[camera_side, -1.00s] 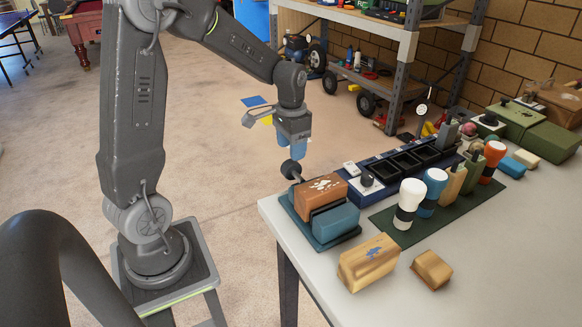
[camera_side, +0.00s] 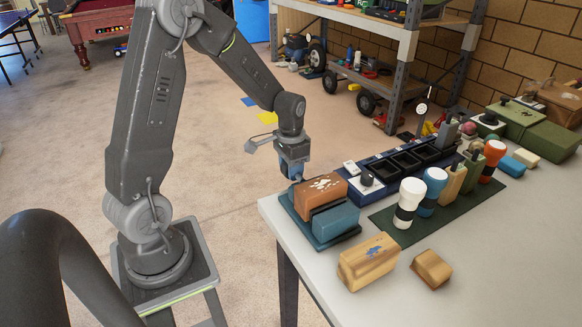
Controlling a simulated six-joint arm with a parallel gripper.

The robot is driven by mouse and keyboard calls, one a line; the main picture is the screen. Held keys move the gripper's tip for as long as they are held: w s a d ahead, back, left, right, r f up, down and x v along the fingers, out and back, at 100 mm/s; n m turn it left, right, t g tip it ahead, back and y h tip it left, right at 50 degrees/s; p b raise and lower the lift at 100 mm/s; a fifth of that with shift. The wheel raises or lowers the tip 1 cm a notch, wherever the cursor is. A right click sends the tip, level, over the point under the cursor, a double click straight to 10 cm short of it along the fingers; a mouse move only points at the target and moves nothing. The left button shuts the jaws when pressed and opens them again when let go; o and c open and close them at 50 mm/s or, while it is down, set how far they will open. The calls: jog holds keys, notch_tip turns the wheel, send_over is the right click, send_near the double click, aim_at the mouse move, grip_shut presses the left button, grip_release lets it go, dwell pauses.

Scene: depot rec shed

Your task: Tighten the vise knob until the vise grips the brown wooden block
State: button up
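The blue vise (camera_side: 335,221) sits at the near left corner of the table. The brown wooden block (camera_side: 320,188), with pale marks on top, sits in it behind the blue front jaw. I cannot tell whether a gap remains between block and jaws. My gripper (camera_side: 293,172) points down at the table's left edge, at the vise's back left end. Its blue fingers are where the dark round knob is, and they hide the knob. Whether they are closed on it cannot be seen.
A light wooden block (camera_side: 368,262) and a smaller one (camera_side: 431,270) lie in front of the vise. White-topped (camera_side: 408,202) and orange (camera_side: 491,160) tools stand on a green mat (camera_side: 385,220). A dark blue tray (camera_side: 405,163) is behind. The table's right front is clear.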

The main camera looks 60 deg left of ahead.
aim_at(286, 165)
jog(key=c, duration=0.6)
jog(key=shift+o, duration=0.2)
jog(key=shift+t, duration=0.7)
jog(key=o, duration=0.9)
jog(key=shift+o, duration=0.2)
notch_tip(286, 165, up, 14)
jog(key=s, duration=0.1)
jog(key=shift+s, duration=0.4)
jog(key=shift+w+f, duration=0.1)
